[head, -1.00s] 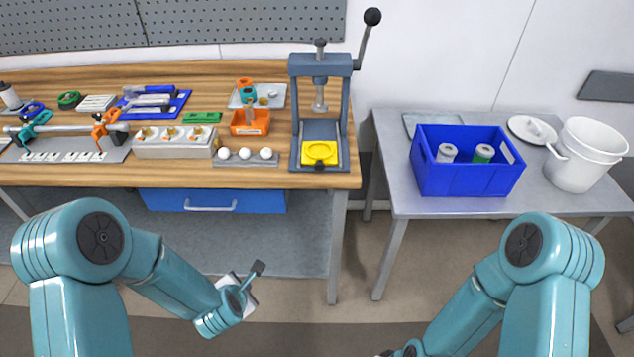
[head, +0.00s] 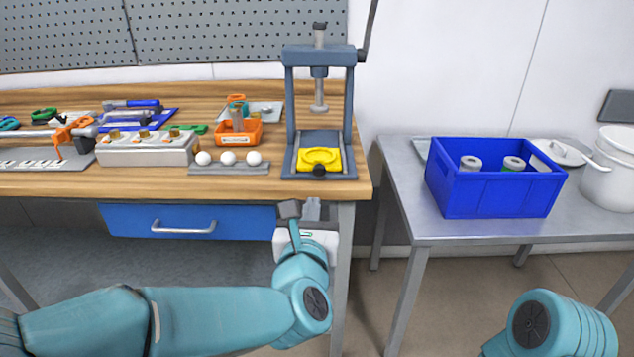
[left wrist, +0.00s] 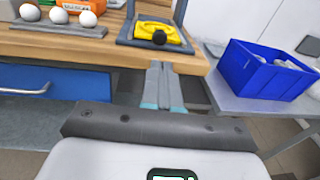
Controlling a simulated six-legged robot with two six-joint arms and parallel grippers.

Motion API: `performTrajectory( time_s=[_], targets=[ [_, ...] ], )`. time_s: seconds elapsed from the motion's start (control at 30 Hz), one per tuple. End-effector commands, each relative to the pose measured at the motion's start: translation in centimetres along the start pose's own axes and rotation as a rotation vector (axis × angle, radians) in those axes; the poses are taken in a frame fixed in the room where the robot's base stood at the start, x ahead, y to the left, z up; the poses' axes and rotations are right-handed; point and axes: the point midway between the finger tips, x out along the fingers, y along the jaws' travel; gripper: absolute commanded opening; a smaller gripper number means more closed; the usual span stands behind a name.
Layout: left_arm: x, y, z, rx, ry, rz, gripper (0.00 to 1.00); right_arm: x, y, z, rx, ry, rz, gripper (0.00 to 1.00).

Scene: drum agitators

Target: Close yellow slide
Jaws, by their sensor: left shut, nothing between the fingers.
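The yellow slide (head: 319,160) sits at the base of the grey press (head: 290,120), with a black knob (head: 319,171) on its near side. It also shows in the left wrist view (left wrist: 162,33), with its knob toward me. My left gripper (head: 302,208) is below and in front of the bench edge, a little left of the slide, and points up toward it. Its fingers (left wrist: 160,78) are shut and empty, apart from the slide. My right arm shows at the lower right; its gripper is out of view.
The wooden bench (head: 50,185) has its front edge between my left gripper and the press. A rail of white balls (head: 229,168) stands left of the press. A blue crate (head: 495,195) is on the grey side table (head: 420,225). The floor between the tables is clear.

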Motion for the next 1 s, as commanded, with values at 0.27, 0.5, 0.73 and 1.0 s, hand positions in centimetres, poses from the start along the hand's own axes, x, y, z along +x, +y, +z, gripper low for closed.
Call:
performTrajectory(
  time_s=[0.27,0.5,0.73,1.0],
  targets=[
    [6.4,0.1,0.0,0.001,0.002,0.003,0.0,-1.0,-0.4,0.0,0.0,0.0,0.0,0.89],
    [10.1,0.1,0.0,0.002,0.002,0.002,0.0,-1.6,-0.6,0.0,0.0,0.0,0.0,0.89],
    [11.1,0.1,-0.1,0.002,0.002,0.0,0.0,-1.7,-0.6,0.0,0.0,0.0,0.0,0.89],
    [11.1,0.1,-0.1,0.002,0.002,0.0,0.0,-1.6,-0.6,0.0,0.0,0.0,0.0,0.89]
  ],
)
